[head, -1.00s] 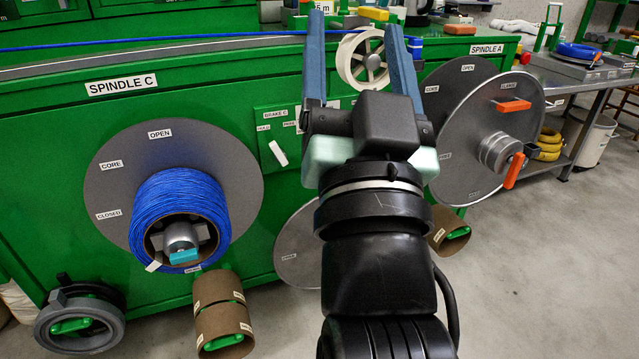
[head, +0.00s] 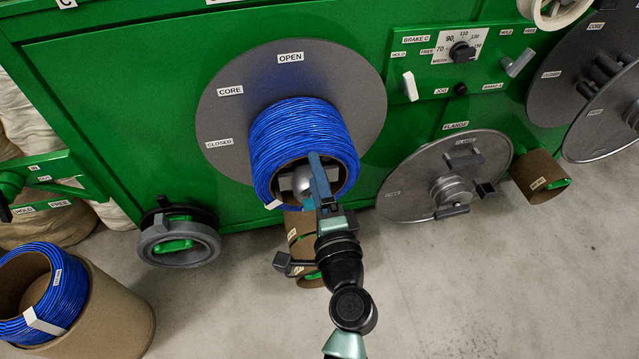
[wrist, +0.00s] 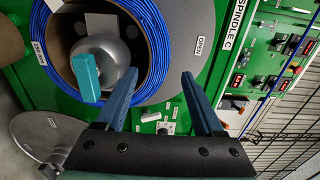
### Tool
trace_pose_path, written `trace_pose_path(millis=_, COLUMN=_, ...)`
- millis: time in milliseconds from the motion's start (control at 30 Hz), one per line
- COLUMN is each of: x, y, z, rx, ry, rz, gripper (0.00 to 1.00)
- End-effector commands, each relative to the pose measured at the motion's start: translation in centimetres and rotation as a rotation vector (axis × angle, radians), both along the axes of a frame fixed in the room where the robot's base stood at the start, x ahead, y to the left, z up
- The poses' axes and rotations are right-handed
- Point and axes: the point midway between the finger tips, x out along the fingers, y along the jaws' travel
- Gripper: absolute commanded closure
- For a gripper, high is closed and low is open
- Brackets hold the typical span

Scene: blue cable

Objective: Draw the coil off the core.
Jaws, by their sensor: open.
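The blue coil (head: 296,138) sits on spindle C against the grey round plate (head: 235,110), around a brown cardboard core (head: 350,181). In the wrist view, the coil (wrist: 160,50), core (wrist: 66,60) and metal hub (wrist: 112,55) with its teal latch (wrist: 86,76) face me. My gripper (head: 317,158) is open and empty at the coil's front end. In the wrist view, my gripper (wrist: 160,76) has its left finger over the core opening and its right finger outside the coil's outer edge. Whether either finger touches the coil cannot be told.
A second blue coil (head: 63,293) rests on a cardboard drum (head: 118,305) at lower left. A grey ring (head: 178,243) and brown cores (head: 540,172) stand on the floor. A metal flange (head: 408,185) leans right of the coil. Floor at lower right is clear.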

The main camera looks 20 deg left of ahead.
Motion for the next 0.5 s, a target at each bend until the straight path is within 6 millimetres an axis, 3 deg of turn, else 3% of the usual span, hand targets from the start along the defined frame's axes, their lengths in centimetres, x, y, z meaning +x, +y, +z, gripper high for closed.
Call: trace_pose_path(millis=500, x=5.2, y=3.5, z=0.0, rx=-0.003, ry=-0.003, rz=0.002, gripper=0.30)
